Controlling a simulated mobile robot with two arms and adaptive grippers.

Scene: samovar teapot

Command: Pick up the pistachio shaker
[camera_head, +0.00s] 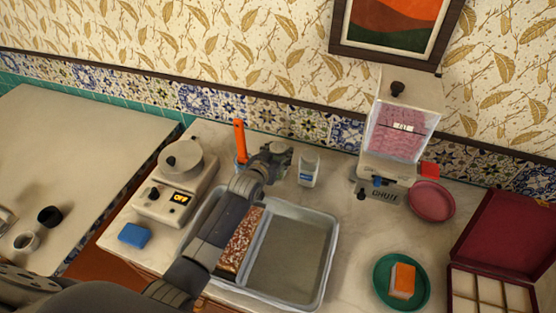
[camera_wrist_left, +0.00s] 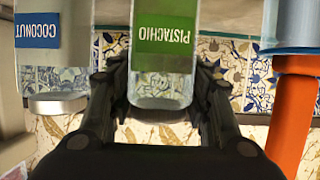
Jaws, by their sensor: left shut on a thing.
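The pistachio shaker (camera_wrist_left: 165,48) has a green label reading PISTACHIO and a clear body; it appears upside down in the left wrist view. My left gripper (camera_wrist_left: 162,92) is shut on it, with one finger on each side of the shaker. In the head view my left gripper (camera_head: 266,163) is at the back of the counter, behind the metal tray, and largely covers the shaker. Whether the shaker still touches the counter cannot be told. My right gripper is not in view.
The coconut shaker (camera_head: 309,170) stands close to the right of the gripper. An orange-handled tool (camera_head: 240,140) stands to the left. The metal tray (camera_head: 331,262) lies in front, below my arm. A scale (camera_head: 172,195) is at left, a dispenser (camera_head: 400,125) at right. The tiled wall is close behind.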

